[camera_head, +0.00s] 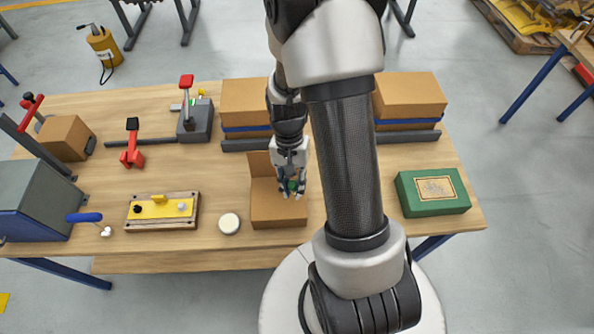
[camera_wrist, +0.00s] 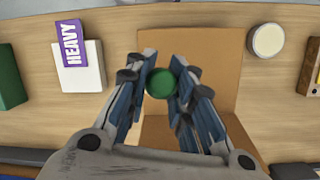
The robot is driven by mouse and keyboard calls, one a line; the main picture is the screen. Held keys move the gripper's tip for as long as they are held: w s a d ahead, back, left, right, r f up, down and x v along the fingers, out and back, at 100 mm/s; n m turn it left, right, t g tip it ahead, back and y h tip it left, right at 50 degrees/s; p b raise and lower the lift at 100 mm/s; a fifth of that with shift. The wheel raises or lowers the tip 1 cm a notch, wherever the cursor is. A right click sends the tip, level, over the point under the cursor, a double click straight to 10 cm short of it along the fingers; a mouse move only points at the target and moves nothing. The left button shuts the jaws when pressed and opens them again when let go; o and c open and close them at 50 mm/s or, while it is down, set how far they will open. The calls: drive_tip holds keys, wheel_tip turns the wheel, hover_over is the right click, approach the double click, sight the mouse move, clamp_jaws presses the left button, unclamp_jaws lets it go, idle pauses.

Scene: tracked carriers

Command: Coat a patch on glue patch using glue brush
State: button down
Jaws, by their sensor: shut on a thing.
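My gripper (camera_head: 291,188) is over a brown cardboard piece (camera_head: 277,215) on the bench. It is shut on a green round-topped thing (camera_wrist: 162,83), which also shows between the fingers in the head view (camera_head: 291,185). The green thing could be the handle of the glue brush; its lower end is hidden. In the wrist view the cardboard (camera_wrist: 205,55) lies beneath the fingers. I cannot make out a marked glue patch on it, nor whether the held thing touches it. A round cream-topped pot (camera_head: 229,223) stands left of the cardboard.
A green box (camera_head: 434,192) stands at the right. A white block with a purple HEAVY label (camera_wrist: 72,42) shows in the wrist view. A yellow fixture (camera_head: 161,210) and a blue-handled item (camera_head: 84,217) are at left. Cardboard boxes (camera_head: 246,100) stand behind.

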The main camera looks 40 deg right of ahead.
sight(294, 185)
drive_tip(key=shift+s+r+p, duration=0.1)
drive_tip(key=shift+r+p, duration=1.9)
drive_tip(key=shift+r, duration=0.75)
drive_tip(key=shift+f, duration=0.1)
drive_tip(key=shift+f+b, duration=0.35)
drive_tip(key=shift+f, duration=0.05)
